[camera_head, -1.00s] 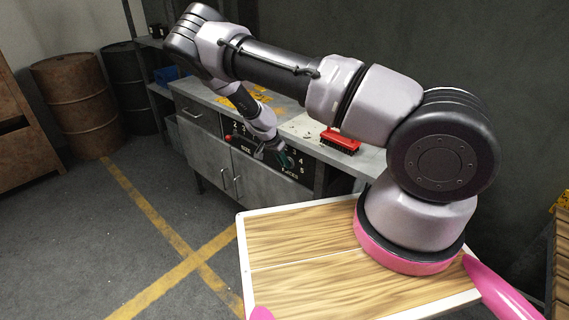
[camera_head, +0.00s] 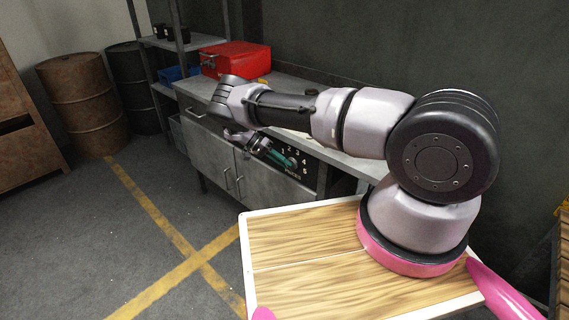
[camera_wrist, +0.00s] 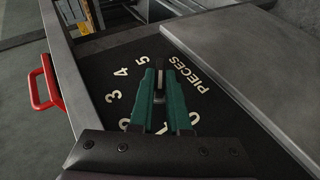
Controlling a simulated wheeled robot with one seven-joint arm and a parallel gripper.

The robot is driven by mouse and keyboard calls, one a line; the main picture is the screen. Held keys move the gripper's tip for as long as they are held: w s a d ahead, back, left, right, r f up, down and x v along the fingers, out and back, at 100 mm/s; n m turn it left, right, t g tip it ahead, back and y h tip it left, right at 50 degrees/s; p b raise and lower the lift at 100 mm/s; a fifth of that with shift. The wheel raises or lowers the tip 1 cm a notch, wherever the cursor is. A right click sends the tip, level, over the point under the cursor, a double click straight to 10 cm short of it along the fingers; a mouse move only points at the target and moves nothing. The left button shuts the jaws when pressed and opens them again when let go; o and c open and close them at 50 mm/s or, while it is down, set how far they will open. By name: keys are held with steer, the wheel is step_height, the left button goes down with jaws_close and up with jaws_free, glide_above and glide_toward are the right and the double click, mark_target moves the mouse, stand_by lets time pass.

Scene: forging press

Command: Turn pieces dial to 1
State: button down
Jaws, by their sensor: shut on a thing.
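In the wrist view, the word PIECES (camera_wrist: 187,75) is to the right and the numbers 5, 4 and 3 to the left. My gripper (camera_head: 287,160) reaches the dial from the left, near the 1. Its green fingers (camera_wrist: 160,90) are shut on the dark pieces dial (camera_wrist: 160,76), seen between them. The fingers hide most of the dial, and I cannot tell its pointer's direction.
A red toolbox (camera_head: 236,59) stands on the grey counter at the back. A red handle (camera_wrist: 41,88) sticks out left of the panel in the wrist view. The size dial's panel is hidden behind my arm.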

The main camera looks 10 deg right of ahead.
steer(key=shift+f+g+h, duration=0.2)
steer(key=shift+g+h, duration=0.2)
stand_by(0.4)
steer(key=c, duration=0.9)
jaws_free()
